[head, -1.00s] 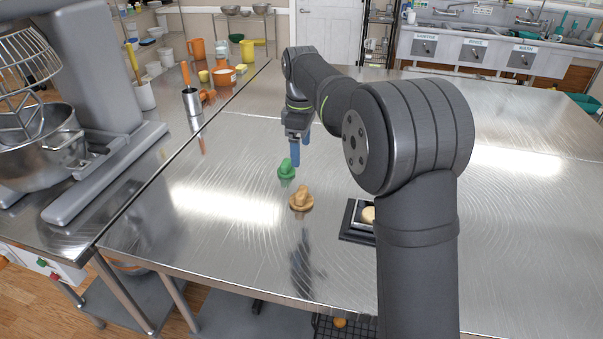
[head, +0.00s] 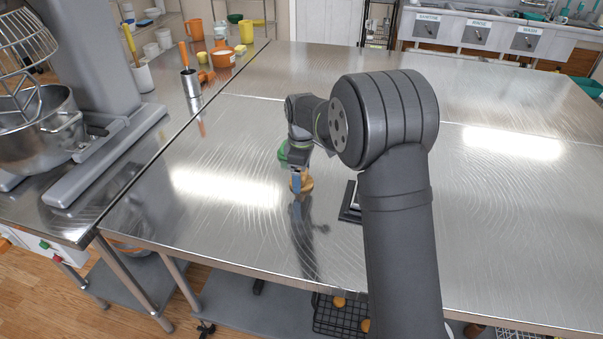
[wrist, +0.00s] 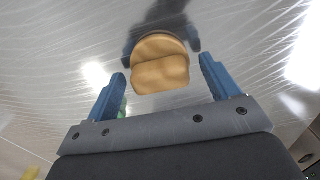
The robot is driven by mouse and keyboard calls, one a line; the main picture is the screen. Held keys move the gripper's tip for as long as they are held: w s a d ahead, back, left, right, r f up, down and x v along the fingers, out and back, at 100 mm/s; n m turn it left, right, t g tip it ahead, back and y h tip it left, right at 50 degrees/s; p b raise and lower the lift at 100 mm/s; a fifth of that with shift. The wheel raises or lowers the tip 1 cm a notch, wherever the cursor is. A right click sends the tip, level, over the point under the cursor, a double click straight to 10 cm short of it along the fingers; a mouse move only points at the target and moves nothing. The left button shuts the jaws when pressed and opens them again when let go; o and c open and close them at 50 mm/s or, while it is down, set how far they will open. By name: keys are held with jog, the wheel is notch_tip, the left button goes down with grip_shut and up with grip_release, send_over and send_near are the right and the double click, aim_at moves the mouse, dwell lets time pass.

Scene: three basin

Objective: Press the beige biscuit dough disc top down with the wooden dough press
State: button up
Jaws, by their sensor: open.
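The wooden dough press (head: 307,184), a tan knob on a round base, stands on the steel table, partly behind my gripper (head: 297,182). In the wrist view the tan press (wrist: 160,66) lies between the two blue fingers of my gripper (wrist: 163,68), with gaps on both sides. The gripper is open. A dark base (head: 347,215) with a light plate on it lies to the right of the press, mostly hidden behind my arm. The beige dough disc is hidden from both current views.
A green knobbed press (head: 283,151) stands just behind the tan one, partly covered by my gripper. A stand mixer (head: 88,60) stands on the left counter. Cups and jugs stand at the back left. The table right of my arm is clear.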

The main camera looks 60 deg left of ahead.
jog(key=c, duration=1.1)
jog(key=shift+r, duration=3)
jog(key=w+d+r+m, duration=0.2)
jog(key=w+d+m, duration=0.1)
jog(key=w+d, duration=0.1)
jog(key=w+d+r+m, duration=0.2)
jog(key=w+d+m, duration=0.2)
jog(key=d, duration=0.3)
jog(key=w+d+r+m, duration=0.2)
jog(key=w+d+m, duration=0.2)
jog(key=d, duration=0.1)
jog(key=shift+d, duration=0.35)
